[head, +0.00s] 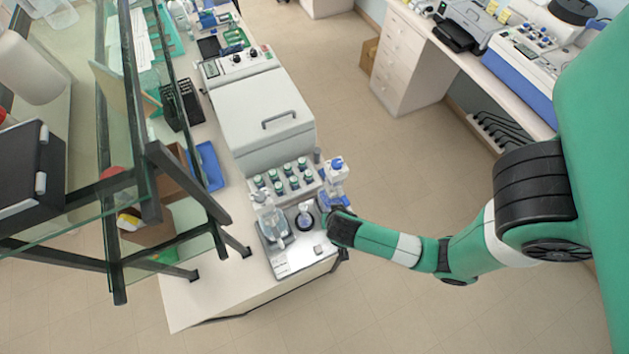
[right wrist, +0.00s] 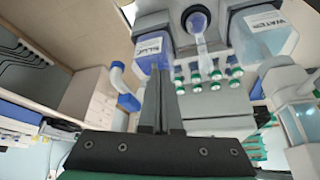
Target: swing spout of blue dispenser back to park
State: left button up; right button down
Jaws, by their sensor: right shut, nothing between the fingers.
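The blue dispenser (head: 334,172) stands at the right of the grey staining tray (head: 282,262), with a blue top. In the right wrist view its bottle (right wrist: 152,48) has a label reading BLUE. A bent pale tube with blue parts (right wrist: 122,85) shows left of the bottle; I cannot tell for certain that it is the spout. My right gripper (head: 333,217) is beside the tray's right edge, just in front of the dispenser. In the right wrist view its fingers (right wrist: 160,88) are together, with nothing seen between them. I cannot tell if they touch the dispenser. My left gripper is not in view.
A water bottle (right wrist: 266,34) stands on the other side of the tray. A small vessel in a dark ring (head: 305,220) sits between the bottles. Several green-capped bottles (head: 285,178) stand behind, before a grey lidded machine (head: 262,115). A glass shelf frame (head: 190,190) is at left.

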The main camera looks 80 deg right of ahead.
jog(key=s+d+v, duration=0.1)
jog(key=v, duration=0.7)
jog(key=shift+r, duration=0.4)
dwell(0.3)
